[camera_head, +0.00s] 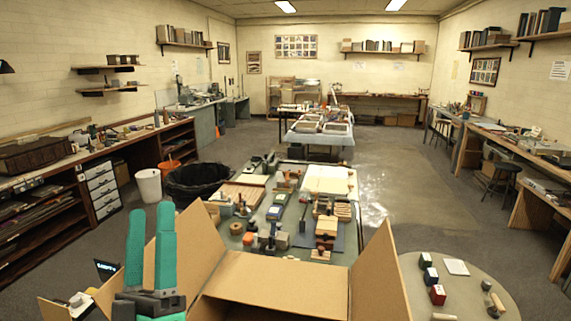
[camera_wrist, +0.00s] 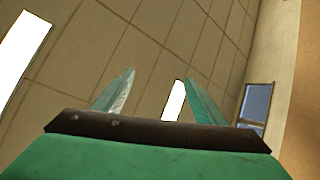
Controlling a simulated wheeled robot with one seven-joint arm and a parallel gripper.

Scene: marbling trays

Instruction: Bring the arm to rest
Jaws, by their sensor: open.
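My gripper (camera_head: 151,245) shows at the lower left of the head view, with its teal fingers pointing up. It stands in front of the left side of an open cardboard box (camera_head: 275,283). In the wrist view my gripper (camera_wrist: 158,97) has its two fingers wide apart with nothing between them. Behind them the wrist view shows the tiled ceiling (camera_wrist: 145,35) and bright lamps (camera_wrist: 22,55), so the gripper faces upward. The fingers touch no object that I can see.
A work table (camera_head: 300,240) crowded with tools and blocks stands beyond the box. A round table (camera_head: 455,290) with small blocks is at the lower right. A white bucket (camera_head: 149,186) and a black bin (camera_head: 197,183) stand at the left. Open floor (camera_head: 400,190) lies right of the middle.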

